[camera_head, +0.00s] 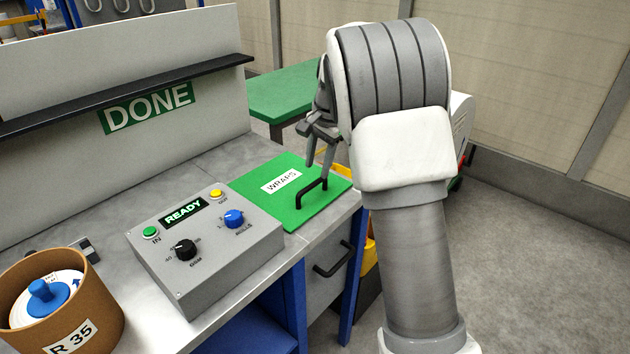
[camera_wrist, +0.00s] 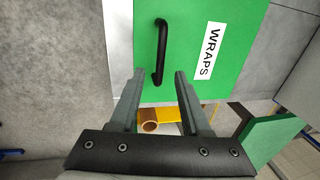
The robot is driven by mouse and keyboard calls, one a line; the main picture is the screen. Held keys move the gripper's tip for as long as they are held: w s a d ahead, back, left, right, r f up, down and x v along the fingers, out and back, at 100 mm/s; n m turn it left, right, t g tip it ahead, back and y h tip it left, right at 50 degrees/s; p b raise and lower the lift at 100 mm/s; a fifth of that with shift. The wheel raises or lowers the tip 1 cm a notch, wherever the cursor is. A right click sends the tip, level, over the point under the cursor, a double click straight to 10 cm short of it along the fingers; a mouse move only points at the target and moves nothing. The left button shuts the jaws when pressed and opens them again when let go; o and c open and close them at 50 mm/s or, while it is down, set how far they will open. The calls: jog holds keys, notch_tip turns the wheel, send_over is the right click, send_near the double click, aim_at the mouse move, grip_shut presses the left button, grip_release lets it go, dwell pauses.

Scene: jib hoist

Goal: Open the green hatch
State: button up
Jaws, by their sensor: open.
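The green hatch (camera_head: 268,203) labelled WRAPS lies flat and closed in the grey bench top, right of the control box. Its black handle (camera_head: 311,194) stands up near the front edge. In the wrist view the hatch (camera_wrist: 195,25) fills the upper middle, with the handle (camera_wrist: 161,52) left of its label. My gripper (camera_head: 318,158) is above the handle in the head view, its fingers apart. In the wrist view the open gripper (camera_wrist: 160,75) has nothing between its fingertips, and the handle appears just beyond them, apart from or touching I cannot tell.
A grey control box (camera_head: 210,262) with knobs and a READY display stands left of the hatch. A brown round container (camera_head: 90,315) is at the lower left. A DONE panel (camera_head: 150,150) rises behind. A green table (camera_head: 285,92) stands beyond. A drawer handle (camera_head: 334,260) projects below the bench top.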

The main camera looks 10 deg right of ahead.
aim_at(314, 183)
jog(key=shift+w+a+f+b, duration=0.1)
jog(key=shift+w+f, duration=0.05)
jog(key=shift+f, duration=0.6)
jog(key=shift+w+a+f+b, duration=0.1)
jog(key=shift+f, duration=0.7)
jog(key=shift+w+a+f+b, duration=0.1)
jog(key=shift+w+f, duration=0.05)
jog(key=shift+f, duration=0.6)
grip_shut()
